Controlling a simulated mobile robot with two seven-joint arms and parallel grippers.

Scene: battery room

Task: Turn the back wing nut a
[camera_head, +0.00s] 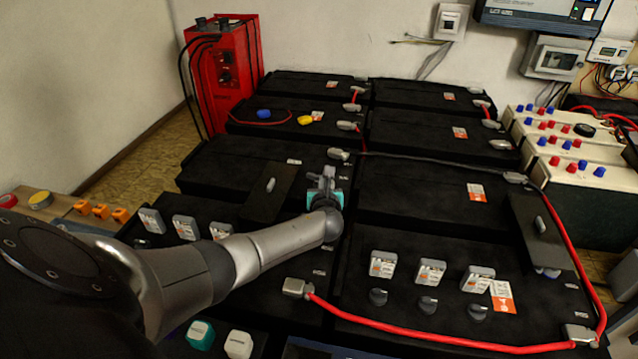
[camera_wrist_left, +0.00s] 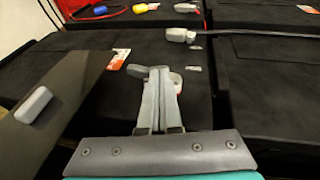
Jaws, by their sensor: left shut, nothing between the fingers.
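My left gripper (camera_head: 325,178) is over the middle of the black battery bank in the head view. In the left wrist view its two grey fingers (camera_wrist_left: 160,75) are together and hold nothing. A grey winged piece, which looks like a wing nut (camera_wrist_left: 140,70), shows behind the fingertips, with a part sticking out on each side. The fingers hide its middle, and I cannot tell whether they touch it. In the head view the gripper largely hides that spot. My right gripper is not in view.
A grey clamp (camera_head: 338,154) with a dark cable lies just beyond the gripper. A dark plate with a grey handle (camera_head: 270,185) leans at its left; it also shows in the left wrist view (camera_wrist_left: 35,105). A red cable (camera_head: 430,343) runs along the front batteries. A red charger (camera_head: 225,75) stands behind.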

